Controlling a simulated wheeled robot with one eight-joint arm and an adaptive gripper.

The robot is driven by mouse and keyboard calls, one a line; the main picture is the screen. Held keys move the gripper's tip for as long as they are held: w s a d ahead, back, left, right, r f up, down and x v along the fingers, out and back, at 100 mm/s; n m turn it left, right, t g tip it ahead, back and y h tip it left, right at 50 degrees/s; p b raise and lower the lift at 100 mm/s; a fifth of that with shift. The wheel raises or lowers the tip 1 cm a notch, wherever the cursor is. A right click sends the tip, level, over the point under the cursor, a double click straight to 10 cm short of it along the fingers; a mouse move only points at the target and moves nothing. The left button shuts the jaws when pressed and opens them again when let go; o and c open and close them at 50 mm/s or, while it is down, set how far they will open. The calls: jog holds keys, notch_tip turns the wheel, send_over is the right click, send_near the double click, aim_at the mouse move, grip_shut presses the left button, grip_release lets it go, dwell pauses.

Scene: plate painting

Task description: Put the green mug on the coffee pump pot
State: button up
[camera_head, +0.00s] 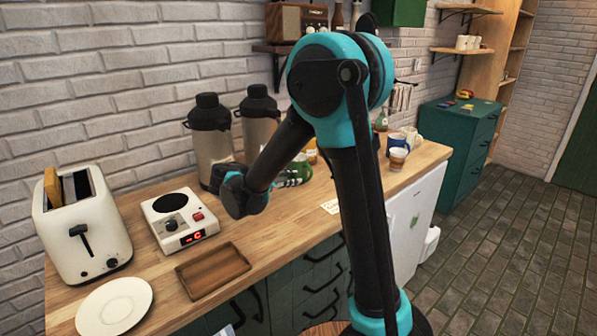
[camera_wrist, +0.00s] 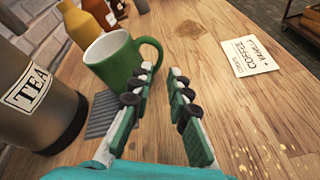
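In the head view my gripper (camera_head: 296,172) is low over the counter, and the mug is not clearly distinguishable there. Two pump pots, left (camera_head: 211,140) and right (camera_head: 259,118), stand against the wall; their labels are not visible there. The wrist view shows a pot labelled TEA (camera_wrist: 38,95).
A toaster (camera_head: 82,225), a hot-plate device (camera_head: 182,218), a wooden tray (camera_head: 213,271) and a white plate (camera_head: 115,306) occupy the left counter. Bottles (camera_wrist: 82,22) stand behind the mug. A coffee card (camera_wrist: 248,57) lies to the right, with bare counter around it.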

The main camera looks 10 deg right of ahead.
aim_at(317, 184)
jog(key=x, duration=1.2)
jog(key=shift+w+d+f, duration=0.15)
jog(key=shift+d, duration=0.15)
grip_shut()
